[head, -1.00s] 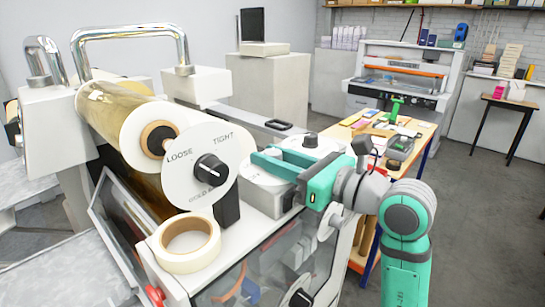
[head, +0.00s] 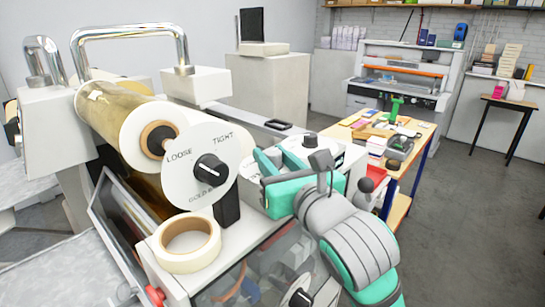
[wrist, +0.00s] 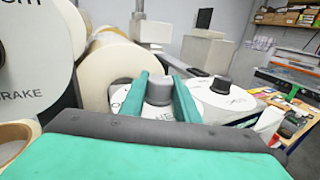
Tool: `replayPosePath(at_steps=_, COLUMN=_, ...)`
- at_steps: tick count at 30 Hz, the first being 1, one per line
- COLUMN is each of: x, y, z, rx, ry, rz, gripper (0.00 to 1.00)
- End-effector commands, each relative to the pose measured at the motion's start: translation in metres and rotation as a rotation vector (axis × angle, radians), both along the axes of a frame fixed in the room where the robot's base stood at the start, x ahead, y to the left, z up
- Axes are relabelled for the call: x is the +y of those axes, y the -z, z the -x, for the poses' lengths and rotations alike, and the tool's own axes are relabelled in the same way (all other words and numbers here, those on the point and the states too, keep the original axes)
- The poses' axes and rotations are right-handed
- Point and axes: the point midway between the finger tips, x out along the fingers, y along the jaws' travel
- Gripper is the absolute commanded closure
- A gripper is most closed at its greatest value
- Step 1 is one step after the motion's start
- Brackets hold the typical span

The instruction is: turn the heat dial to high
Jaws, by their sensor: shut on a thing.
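My gripper (head: 270,168) is at the white housing to the right of the roller. In the wrist view its two teal fingers are on either side of a grey knob (wrist: 159,92), closed on it. The knob rises from a white dial plate (wrist: 132,101) whose lettering is mostly hidden by the fingers, so I cannot read its setting. Just right of it is a second white dial with a black knob (wrist: 220,84); its lettering is too small to read. The head view also shows this black knob (head: 310,140) behind my gripper.
A large white brake dial (head: 197,172) marked LOOSE and TIGHT, with a black knob, stands close left of my gripper. A tape roll (head: 187,243) lies in front of it. A cluttered wooden table (head: 417,128) is behind on the right.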

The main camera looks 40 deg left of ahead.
Motion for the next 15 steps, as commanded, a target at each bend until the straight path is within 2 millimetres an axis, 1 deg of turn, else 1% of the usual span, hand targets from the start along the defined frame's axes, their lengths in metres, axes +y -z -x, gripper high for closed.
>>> replayPosePath(at_steps=7, x=0.0001, y=-0.0001, z=0.0015, rx=-0.001, ry=0.120, rz=0.001, gripper=0.94)
replayPosePath(at_steps=15, x=-0.0004, y=0.0006, z=0.0003, rx=0.001, ry=0.176, rz=0.002, gripper=0.94)
